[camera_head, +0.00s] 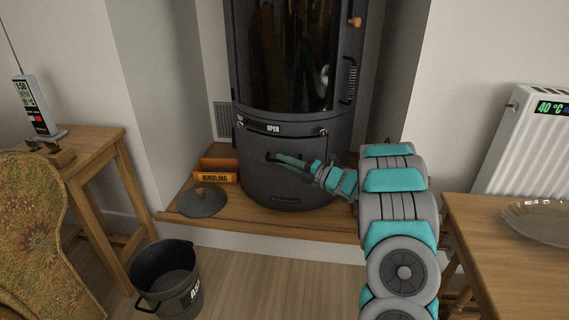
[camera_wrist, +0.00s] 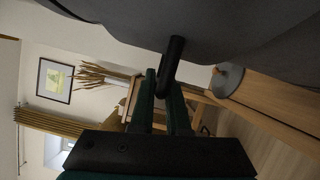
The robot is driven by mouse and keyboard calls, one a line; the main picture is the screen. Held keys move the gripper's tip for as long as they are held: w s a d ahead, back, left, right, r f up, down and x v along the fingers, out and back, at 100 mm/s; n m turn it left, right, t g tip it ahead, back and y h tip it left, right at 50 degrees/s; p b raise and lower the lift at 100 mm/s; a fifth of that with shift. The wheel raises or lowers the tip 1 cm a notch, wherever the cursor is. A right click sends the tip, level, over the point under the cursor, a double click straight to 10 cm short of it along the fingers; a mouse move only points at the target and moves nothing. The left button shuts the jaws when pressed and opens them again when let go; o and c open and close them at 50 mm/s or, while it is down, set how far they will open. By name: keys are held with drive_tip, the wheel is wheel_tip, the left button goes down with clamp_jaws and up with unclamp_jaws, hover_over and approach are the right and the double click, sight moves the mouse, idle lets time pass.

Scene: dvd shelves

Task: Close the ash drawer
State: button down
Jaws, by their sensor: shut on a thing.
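The dark stove (camera_head: 286,60) stands in the alcove, with the ash drawer (camera_head: 285,187) as its curved lower front. I cannot tell how far the drawer stands out from the stove body. My gripper (camera_head: 280,159) reaches in from the right and is shut on the drawer's dark handle (camera_head: 268,156). In the wrist view, the green fingers of my gripper (camera_wrist: 163,88) are at the black handle bar (camera_wrist: 172,60), beneath the dark curved front. My fingers partly hide the handle.
An orange kindling box (camera_head: 215,177) and a round lid (camera_head: 201,201) rest on the wooden hearth ledge left of the stove. A black bucket (camera_head: 164,278) stands on the floor in front. A wooden table (camera_head: 512,265) is at right.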

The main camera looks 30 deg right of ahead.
drive_tip(key=shift+w+d+f, duration=0.1)
drive_tip(key=shift+w+d, duration=0.5)
drive_tip(key=shift+w, duration=0.2)
drive_tip(key=c, duration=0.9)
unclamp_jaws()
drive_tip(key=v, duration=0.7)
drive_tip(key=shift+s+d, duration=0.2)
drive_tip(key=shift+s, duration=0.15)
